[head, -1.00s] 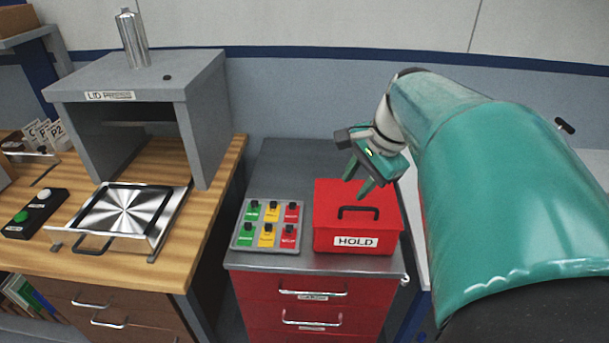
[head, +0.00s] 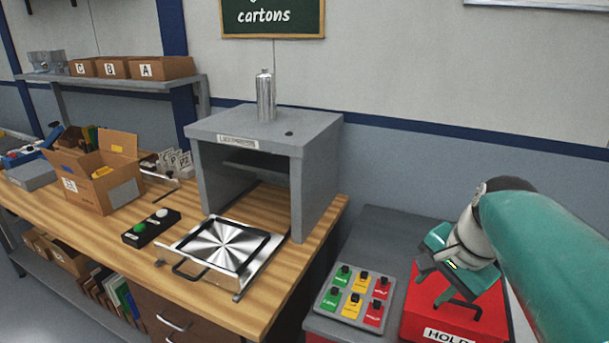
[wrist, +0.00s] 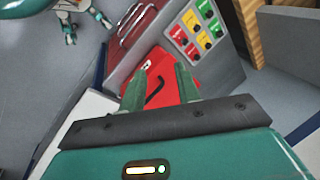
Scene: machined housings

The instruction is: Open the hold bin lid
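The red hold bin (head: 418,310) stands on the grey cabinet top at the lower right of the head view, its lid shut and its HOLD label cut by the frame edge. My gripper (head: 446,296) is over the lid, in front of part of it. In the wrist view the bin (wrist: 172,68) lies beyond the fingers, with the dark lid handle (wrist: 154,90) between them in the picture. My gripper (wrist: 160,82) is open and empty there, its two green fingers apart. I cannot tell how far above the handle the fingertips are.
A button panel (head: 356,296) with green, yellow and red labels sits left of the bin. A grey press (head: 250,130) and a metal plate tray (head: 225,245) stand on the wooden bench. A black button box (head: 151,228) and cartons (head: 95,190) are further left.

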